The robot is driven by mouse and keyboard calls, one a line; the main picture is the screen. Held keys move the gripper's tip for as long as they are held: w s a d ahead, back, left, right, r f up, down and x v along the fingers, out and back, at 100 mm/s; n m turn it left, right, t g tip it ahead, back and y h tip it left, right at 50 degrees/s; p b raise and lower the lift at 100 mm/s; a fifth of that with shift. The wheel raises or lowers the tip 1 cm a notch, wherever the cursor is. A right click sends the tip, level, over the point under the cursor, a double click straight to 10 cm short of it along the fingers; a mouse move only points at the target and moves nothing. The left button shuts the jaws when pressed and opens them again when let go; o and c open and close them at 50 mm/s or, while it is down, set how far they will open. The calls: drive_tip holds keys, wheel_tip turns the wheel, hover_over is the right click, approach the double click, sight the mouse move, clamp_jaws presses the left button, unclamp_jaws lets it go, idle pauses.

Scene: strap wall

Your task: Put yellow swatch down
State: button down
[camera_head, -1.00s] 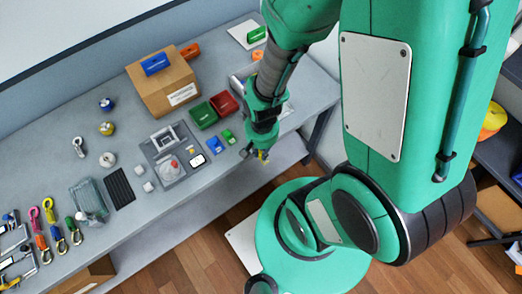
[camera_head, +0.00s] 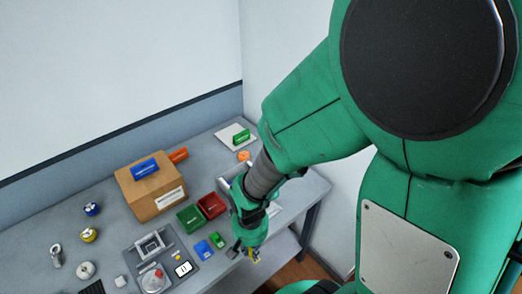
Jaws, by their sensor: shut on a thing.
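My gripper (camera_head: 250,254) is at the front edge of the grey bench, near its right end. It points downward and is shut on a small yellow piece, the yellow swatch (camera_head: 255,257). Most of the swatch is hidden by the fingers, and it is small in the view. The gripper is right of the blue and green small blocks. I cannot tell exactly how high the swatch is above the bench edge.
A green bin (camera_head: 190,216) and a red bin (camera_head: 211,205) stand behind the gripper. A cardboard box (camera_head: 150,192) is further back. A blue block (camera_head: 203,248) and a grey tray (camera_head: 138,240) lie to the left. A white sheet (camera_head: 232,135) lies at the far corner.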

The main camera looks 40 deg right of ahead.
drive_tip(key=shift+w+d+r, duration=0.1)
drive_tip(key=shift+r, duration=0.2)
drive_tip(key=w+d+b, duration=0.3)
drive_tip(key=w+d, duration=2)
drive_tip(key=w, duration=0.3)
drive_tip(key=w+d+f, duration=0.1)
drive_tip(key=d, duration=0.2)
drive_tip(key=w+d+f, duration=0.1)
drive_tip(key=w+d, duration=0.1)
drive_tip(key=d, duration=0.1)
drive_tip(key=w+d+f+b, duration=0.1)
drive_tip(key=d+f, duration=0.1)
drive_tip(key=d, duration=0.2)
drive_tip(key=shift+w+f, duration=0.1)
drive_tip(key=shift+w, duration=0.1)
drive_tip(key=shift+f, duration=0.45)
drive_tip(key=shift+d, duration=0.1)
drive_tip(key=w+d, duration=0.2)
drive_tip(key=w, duration=0.2)
drive_tip(key=w+d+f+b, duration=0.1)
drive_tip(key=w+d, duration=0.2)
drive_tip(key=w, duration=0.2)
drive_tip(key=w+d+b, duration=0.1)
drive_tip(key=w+d, duration=0.2)
drive_tip(key=w, duration=0.1)
drive_tip(key=shift+w+d+f, duration=0.1)
drive_tip(key=shift+w+f, duration=0.15)
drive_tip(key=shift+w, duration=0.1)
